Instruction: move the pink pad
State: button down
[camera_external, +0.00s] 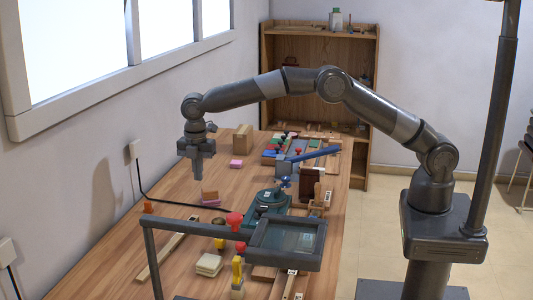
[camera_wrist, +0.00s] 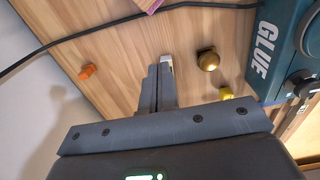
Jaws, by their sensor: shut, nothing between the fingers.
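In the wrist view my gripper (camera_wrist: 166,66) is shut and empty. A pink edge (camera_wrist: 150,5) is cut off at the top of that view.
A black cable (camera_external: 165,202) runs across the table. A teal machine marked GLUE (camera_wrist: 285,45), a brass knob (camera_wrist: 208,60) and an orange piece (camera_wrist: 87,71) show in the wrist view. A wooden block (camera_external: 243,138) stands at the back. A magnifier frame (camera_external: 290,240) stands in front.

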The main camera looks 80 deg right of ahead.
notch_tip(320, 180, down, 9)
jog(key=shift+r, duration=0.1)
jog(key=shift+d, duration=2.05)
jog(key=d, duration=2)
jog(key=shift+d, duration=0.2)
jog(key=shift+a, duration=0.1)
